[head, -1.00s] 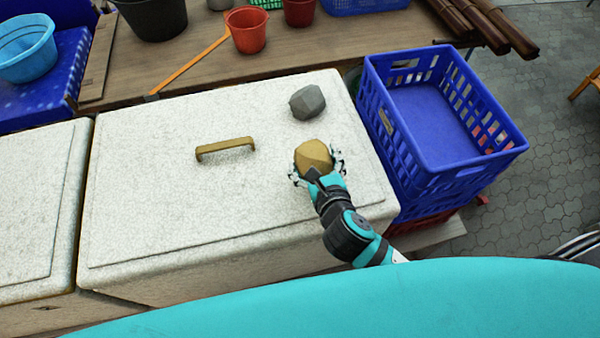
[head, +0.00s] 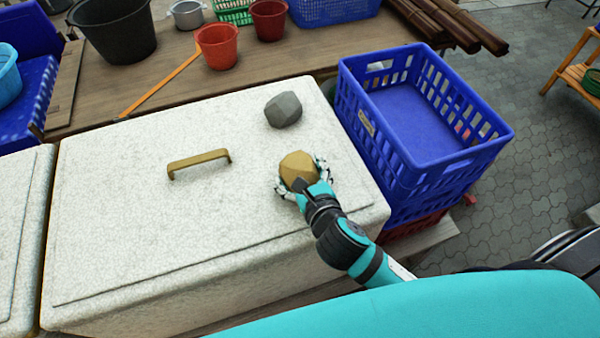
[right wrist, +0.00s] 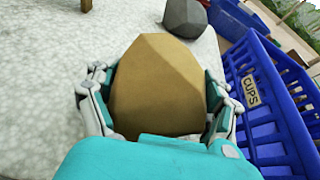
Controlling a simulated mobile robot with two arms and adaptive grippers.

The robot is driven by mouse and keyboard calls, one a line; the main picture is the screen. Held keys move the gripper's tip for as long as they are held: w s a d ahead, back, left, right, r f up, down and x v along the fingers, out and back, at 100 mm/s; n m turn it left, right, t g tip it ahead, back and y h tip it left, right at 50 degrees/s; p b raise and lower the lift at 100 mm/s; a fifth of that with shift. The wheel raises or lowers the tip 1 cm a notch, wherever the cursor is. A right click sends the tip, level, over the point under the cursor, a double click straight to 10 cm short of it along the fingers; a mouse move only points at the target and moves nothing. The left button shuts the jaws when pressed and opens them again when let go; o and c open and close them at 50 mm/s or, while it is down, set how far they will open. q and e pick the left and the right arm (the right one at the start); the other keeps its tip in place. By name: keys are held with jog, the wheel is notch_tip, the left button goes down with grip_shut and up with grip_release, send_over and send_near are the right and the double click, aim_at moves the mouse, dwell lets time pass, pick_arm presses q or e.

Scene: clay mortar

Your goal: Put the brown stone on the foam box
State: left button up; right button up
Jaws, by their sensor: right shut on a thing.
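The brown stone (head: 298,168) is a faceted tan lump over the right part of the white speckled foam box (head: 120,225) lid. My right gripper (head: 303,180) is shut on it, with a finger on each side; I cannot tell whether the stone touches the lid. In the right wrist view the brown stone (right wrist: 158,88) sits between the fingers of my right gripper (right wrist: 155,100). The foam box (right wrist: 50,80) surface shows behind it. My left gripper is not in view.
A grey stone (head: 283,109) lies on the lid behind the brown one. A brass handle (head: 198,162) rises from the lid's middle. A blue crate (head: 420,120) stands right of the box. Buckets, including a red one (head: 217,46), stand on the wooden table behind.

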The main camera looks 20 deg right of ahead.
jog(key=o, duration=1.6)
jog(key=shift+f, duration=0.1)
jog(key=shift+r, duration=0.2)
jog(key=p+v, duration=0.5)
jog(key=v, duration=0.6)
jog(key=shift+s+r, duration=0.15)
jog(key=shift+s, duration=0.35)
